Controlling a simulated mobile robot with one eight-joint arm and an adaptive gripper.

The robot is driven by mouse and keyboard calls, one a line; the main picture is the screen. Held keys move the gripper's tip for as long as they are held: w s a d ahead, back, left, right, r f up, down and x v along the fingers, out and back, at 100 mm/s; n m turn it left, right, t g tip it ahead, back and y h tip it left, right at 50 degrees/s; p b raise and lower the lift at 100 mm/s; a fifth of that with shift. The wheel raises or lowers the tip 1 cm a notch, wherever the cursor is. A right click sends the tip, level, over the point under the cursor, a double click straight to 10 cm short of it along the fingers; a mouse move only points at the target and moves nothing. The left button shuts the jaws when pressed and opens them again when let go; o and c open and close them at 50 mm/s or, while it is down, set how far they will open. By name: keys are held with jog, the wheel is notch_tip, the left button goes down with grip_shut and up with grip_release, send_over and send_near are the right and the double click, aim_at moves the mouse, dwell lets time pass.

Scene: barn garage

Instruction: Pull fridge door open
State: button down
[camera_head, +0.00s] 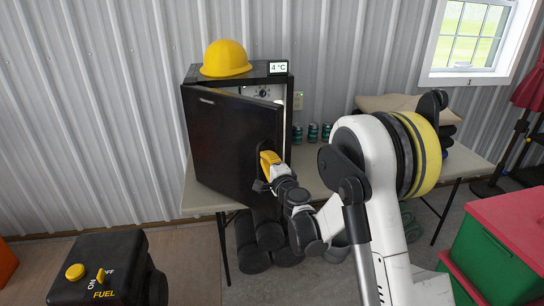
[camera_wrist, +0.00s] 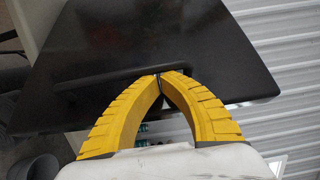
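The small black fridge (camera_head: 290,92) stands on the table, and its black door (camera_head: 225,135) is partly open, swung out from the right side. The pale inside and a dial show through the gap at the top. My gripper (camera_head: 268,160) is at the door's free right edge. In the wrist view the two yellow fingers of my gripper (camera_wrist: 159,76) meet at their tips against the lower edge of the dark door (camera_wrist: 165,40). I cannot tell whether a thin handle edge lies between the tips. Most of the fridge inside is hidden by the door.
A yellow hard hat (camera_head: 226,58) and a 4 °C display (camera_head: 278,67) sit on the fridge. Several cans (camera_head: 312,132) stand behind on the table (camera_head: 205,196). A black fuel box (camera_head: 100,270) is front left; red and green crates (camera_head: 495,250) are at right.

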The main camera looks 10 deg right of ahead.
jog(key=s+a+m+h, duration=0.2)
jog(key=s+a+h, duration=0.1)
jog(key=a, duration=1.2)
jog(key=s+a+m+h+b, duration=0.1)
jog(key=s+a+h, duration=0.3)
jog(key=a, duration=1.1)
jog(key=shift+s+m+h, duration=0.3)
jog(key=shift+s+m, duration=0.6)
jog(key=shift+s, duration=0.2)
jog(key=shift+a, duration=0.1)
